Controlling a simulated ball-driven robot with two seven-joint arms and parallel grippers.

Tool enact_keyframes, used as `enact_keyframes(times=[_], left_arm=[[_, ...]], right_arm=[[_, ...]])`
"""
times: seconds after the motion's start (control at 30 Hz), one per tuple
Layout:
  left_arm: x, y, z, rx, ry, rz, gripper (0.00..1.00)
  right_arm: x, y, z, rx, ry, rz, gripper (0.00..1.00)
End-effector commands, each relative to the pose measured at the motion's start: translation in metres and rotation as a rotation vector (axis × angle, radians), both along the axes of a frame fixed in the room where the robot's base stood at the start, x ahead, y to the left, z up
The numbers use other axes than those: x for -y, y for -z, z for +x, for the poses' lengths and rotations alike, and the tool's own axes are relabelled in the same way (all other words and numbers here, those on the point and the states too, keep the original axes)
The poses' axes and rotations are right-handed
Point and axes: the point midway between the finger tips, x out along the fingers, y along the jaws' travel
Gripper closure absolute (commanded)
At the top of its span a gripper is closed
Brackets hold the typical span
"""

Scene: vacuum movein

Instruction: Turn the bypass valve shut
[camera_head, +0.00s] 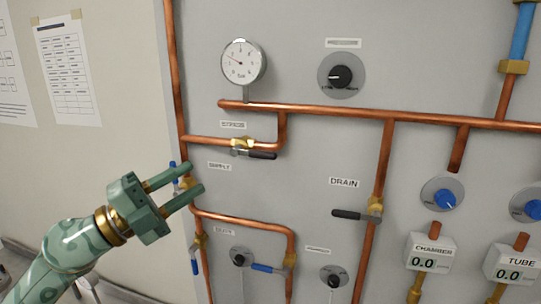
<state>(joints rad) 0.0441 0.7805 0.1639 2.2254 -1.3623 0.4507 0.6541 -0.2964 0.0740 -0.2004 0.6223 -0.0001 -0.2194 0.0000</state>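Several lever valves sit on copper pipes on a grey panel. A brass valve (242,143) on the upper left branch has a black lever (262,155) lying along the horizontal pipe; the label above it is too blurred to read surely. A blue-levered valve (187,183) on the left vertical pipe is near a label that looks like SUPPLY. My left gripper (196,177) is open, its two fingers apart. In the picture its fingertips overlap the left pipe and this blue-levered valve; contact cannot be told. The fingers hide part of it. My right gripper is out of view.
A pressure gauge (243,62) and a black knob (341,77) are above. The drain valve's black lever (352,215) points left across its pipe. Lower are blue-levered valves (268,268) and knobs. CHAMBER (431,254) and TUBE (512,265) displays read 0.0.

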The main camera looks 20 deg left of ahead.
Motion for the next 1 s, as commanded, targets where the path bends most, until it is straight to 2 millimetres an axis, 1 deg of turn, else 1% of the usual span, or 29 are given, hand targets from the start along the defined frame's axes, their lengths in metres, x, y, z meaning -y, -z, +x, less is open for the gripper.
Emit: enact_keyframes(times=[0.03, 0.13, 0.23, 0.33, 0.47, 0.6, 0.7, 0.8, 0.9, 1.0], left_arm=[[0.003, -0.008, -0.003, -0.007, 0.027, 0.078, 0.65], [0.005, -0.011, -0.005, -0.038, 0.054, 0.178, 0.65], [0.007, -0.013, -0.004, -0.054, 0.06, 0.212, 0.65], [0.016, -0.016, 0.004, -0.056, 0.061, 0.212, 0.65], [0.036, -0.023, 0.022, -0.055, 0.062, 0.209, 0.65], [0.063, -0.029, 0.047, -0.054, 0.063, 0.209, 0.65], [0.082, -0.031, 0.064, -0.055, 0.063, 0.208, 0.65], [0.098, -0.033, 0.079, -0.055, 0.062, 0.209, 0.65], [0.111, -0.033, 0.09, -0.055, 0.063, 0.21, 0.65], [0.119, -0.034, 0.098, -0.056, 0.061, 0.211, 0.65]], right_arm=[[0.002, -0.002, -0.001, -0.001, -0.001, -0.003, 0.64], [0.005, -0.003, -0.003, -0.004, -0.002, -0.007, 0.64], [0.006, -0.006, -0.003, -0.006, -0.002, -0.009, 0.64], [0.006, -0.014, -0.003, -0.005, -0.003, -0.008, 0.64], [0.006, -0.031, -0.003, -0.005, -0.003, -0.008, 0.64], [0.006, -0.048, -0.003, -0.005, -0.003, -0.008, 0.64], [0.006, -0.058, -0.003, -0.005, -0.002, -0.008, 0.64], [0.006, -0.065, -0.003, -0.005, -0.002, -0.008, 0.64], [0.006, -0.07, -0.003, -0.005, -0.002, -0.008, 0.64], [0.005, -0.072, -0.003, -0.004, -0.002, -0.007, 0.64]])
